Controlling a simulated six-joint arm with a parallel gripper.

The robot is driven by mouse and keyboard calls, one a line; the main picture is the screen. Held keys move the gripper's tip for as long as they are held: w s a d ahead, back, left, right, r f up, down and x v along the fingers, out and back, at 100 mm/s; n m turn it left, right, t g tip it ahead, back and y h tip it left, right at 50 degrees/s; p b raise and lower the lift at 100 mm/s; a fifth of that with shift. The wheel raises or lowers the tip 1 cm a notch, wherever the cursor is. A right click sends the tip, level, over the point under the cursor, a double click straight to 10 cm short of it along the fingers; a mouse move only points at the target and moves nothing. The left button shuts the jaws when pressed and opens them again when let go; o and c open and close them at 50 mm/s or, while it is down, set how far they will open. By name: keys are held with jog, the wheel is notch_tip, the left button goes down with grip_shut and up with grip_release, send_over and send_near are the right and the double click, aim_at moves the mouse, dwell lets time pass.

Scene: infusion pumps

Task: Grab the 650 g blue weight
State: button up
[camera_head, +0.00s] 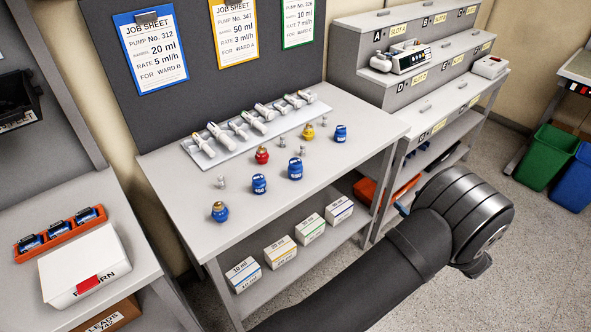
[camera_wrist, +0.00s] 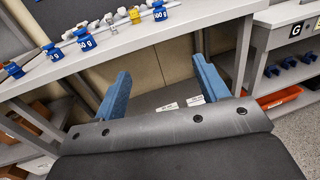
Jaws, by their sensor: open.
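Several blue weights stand on the grey table. In the head view they are a front one with a brownish top (camera_head: 220,211), a middle one (camera_head: 259,184), one to its right (camera_head: 295,169) and a far one (camera_head: 340,133). Their labels are too small to read surely, so I cannot tell which is 650 g. The wrist view shows blue weights along the table edge, one ending in "50 g" (camera_wrist: 53,51) and one ending in "00 g" (camera_wrist: 160,11). My gripper (camera_wrist: 161,78) is open and empty, its blue fingers apart, off the table's edge and away from the weights.
A red weight (camera_head: 262,155), a yellow weight (camera_head: 308,132) and small silver weights stand among the blue ones. A white rack of syringes (camera_head: 243,143) lies behind. Boxes (camera_head: 281,251) sit on the lower shelf. A stepped slot shelf (camera_head: 440,98) stands right of the table.

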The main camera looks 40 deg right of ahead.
notch_tip(320, 180, up, 25)
jog(key=n+g+y, duration=0.5)
jog(key=n+g, duration=0.8)
jog(key=g, duration=0.3)
send_near(295, 161)
jog(key=s+a+r, duration=0.3)
jog(key=s+a, duration=0.1)
jog(key=w+a+r+n+g+h, duration=0.2)
jog(key=w+a+r+n+h, duration=0.1)
jog(key=w+r+n+h, duration=0.3)
jog(key=shift+m+g, duration=0.3)
jog(key=shift+m, duration=0.3)
jog(key=x, duration=1)
jog(key=a+x, duration=0.1)
jog(key=x, duration=0.5)
jog(key=shift+w+a+f, duration=0.15)
jog(key=shift+w+f, duration=0.1)
jog(key=shift+a+x, duration=0.15)
jog(key=shift+x, duration=1.3)
jog(key=shift+a+x, duration=0.15)
jog(key=shift+x, duration=1.3)
jog(key=shift+w, duration=0.2)
grip_shut()
